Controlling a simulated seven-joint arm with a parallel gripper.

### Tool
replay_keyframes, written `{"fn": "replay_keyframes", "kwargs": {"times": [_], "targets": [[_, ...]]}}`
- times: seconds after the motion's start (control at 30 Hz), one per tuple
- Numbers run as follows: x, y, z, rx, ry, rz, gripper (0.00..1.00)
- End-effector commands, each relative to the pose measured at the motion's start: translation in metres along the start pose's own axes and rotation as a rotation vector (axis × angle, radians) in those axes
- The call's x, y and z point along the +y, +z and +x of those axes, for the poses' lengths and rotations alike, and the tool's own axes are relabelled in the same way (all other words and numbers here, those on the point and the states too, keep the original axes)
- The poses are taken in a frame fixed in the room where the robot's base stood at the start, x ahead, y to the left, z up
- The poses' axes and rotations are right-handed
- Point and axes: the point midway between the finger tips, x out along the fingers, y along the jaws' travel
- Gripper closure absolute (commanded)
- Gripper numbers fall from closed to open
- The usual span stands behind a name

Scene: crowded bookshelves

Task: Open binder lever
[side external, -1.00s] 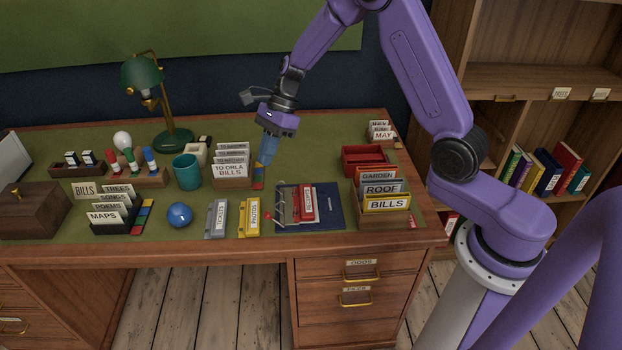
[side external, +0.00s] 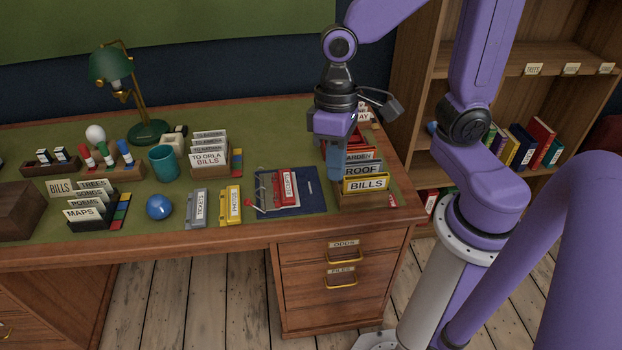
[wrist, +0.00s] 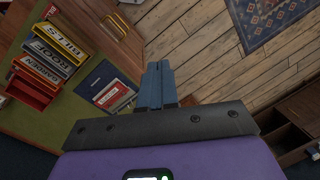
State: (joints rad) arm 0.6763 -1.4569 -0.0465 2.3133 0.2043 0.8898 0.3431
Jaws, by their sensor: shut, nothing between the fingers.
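The desk's front edge is close.

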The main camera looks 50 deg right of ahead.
Motion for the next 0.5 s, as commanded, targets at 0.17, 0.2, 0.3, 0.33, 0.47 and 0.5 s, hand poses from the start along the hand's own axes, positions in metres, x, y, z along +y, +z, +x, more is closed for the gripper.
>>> {"fn": "replay_keyframes", "kwargs": {"times": [0.17,0.2,0.3,0.33,0.47,0.5], "targets": [[0.007,0.048,-0.003,0.024,0.064,-0.355,1.0],[0.009,0.057,-0.003,0.028,0.078,-0.427,1.0],[0.014,0.075,-0.003,0.036,0.108,-0.585,1.0],[0.015,0.08,-0.003,0.039,0.115,-0.625,1.0],[0.02,0.093,-0.003,0.044,0.139,-0.745,1.0],[0.021,0.095,-0.003,0.045,0.143,-0.766,0.9]]}}
